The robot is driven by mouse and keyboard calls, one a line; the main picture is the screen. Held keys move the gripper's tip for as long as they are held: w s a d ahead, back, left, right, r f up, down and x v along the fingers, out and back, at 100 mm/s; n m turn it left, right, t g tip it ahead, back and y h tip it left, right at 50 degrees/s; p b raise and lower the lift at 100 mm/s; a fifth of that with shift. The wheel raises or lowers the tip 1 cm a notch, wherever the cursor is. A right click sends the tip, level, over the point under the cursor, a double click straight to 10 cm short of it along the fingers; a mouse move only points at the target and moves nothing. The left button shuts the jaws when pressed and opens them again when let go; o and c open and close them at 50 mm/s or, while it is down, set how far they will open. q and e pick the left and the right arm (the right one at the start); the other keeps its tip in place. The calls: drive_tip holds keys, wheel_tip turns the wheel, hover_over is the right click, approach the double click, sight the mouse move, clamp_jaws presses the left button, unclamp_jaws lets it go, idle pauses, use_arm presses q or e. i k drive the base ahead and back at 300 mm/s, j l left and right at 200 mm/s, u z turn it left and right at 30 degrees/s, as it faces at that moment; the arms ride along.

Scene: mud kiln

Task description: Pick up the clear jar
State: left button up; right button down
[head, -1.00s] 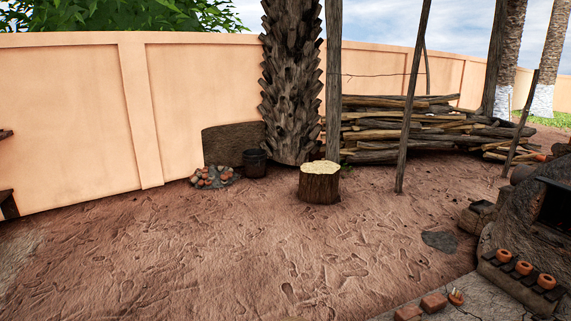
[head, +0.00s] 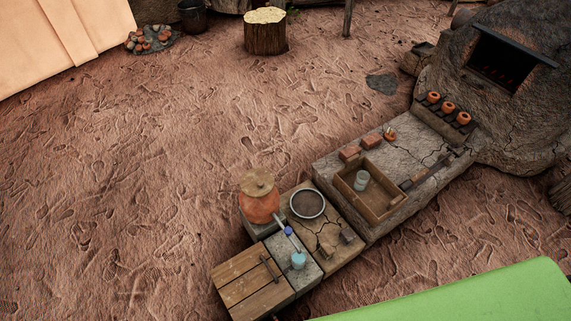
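A small see-through jar (head: 361,180) stands upright inside a shallow wooden tray (head: 386,214) on the grey stone slab (head: 335,166). A pale blue, cup-like vessel (head: 298,260) stands on a lower block below a spout with a blue part. It is too small to tell what it is made of. Neither of my grippers shows in the head view.
A lidded clay pot (head: 260,204) and a round dark pan (head: 307,204) stand left of the tray. Bricks (head: 370,167) lie behind it. A mud kiln (head: 510,90) rises at right. A green surface (head: 470,298) fills the lower right. Open dirt lies at left.

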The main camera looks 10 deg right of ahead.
sight(299, 256)
drive_tip(key=k+j, duration=0.2)
drive_tip(key=k, duration=0.3)
drive_tip(key=k+j, duration=0.2)
drive_tip(key=k, duration=0.3)
drive_tip(key=k+j, duration=0.25)
drive_tip(key=k, duration=0.2)
